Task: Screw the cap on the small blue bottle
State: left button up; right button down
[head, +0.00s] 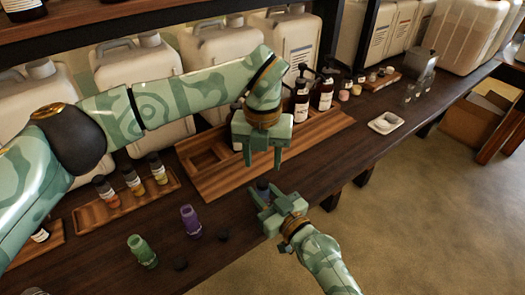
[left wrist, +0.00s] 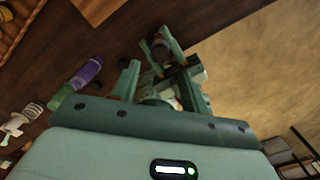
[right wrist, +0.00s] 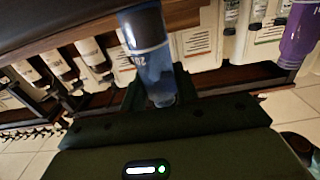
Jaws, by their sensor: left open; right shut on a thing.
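The small blue bottle (right wrist: 152,62) is between the fingers of my right gripper (head: 267,197), which is shut on it. It has a dark band and a pale number on its side in the right wrist view. In the head view only the bottle's dark top (head: 263,186) shows, near the table's front edge. I cannot tell whether a cap sits on it. My left gripper (head: 263,163) is open with its fingers pointing down, just above the bottle. In the left wrist view the bottle top (left wrist: 159,44) shows beyond the left fingers.
A purple bottle (head: 190,221) and a green bottle (head: 142,251) stand on the dark table. Two black caps (head: 181,263) (head: 223,236) lie near them. A wooden tray (head: 205,180) is behind, beside a rack (head: 95,212) of small bottles. White jugs (head: 225,55) line the back.

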aim_at(262, 182)
pick_arm(q)
jog(key=shift+f, duration=3.2)
grip_shut()
jog(key=shift+o, duration=0.6)
grip_release()
jog(key=shift+r, duration=0.1)
notch_tip(262, 182, up, 12)
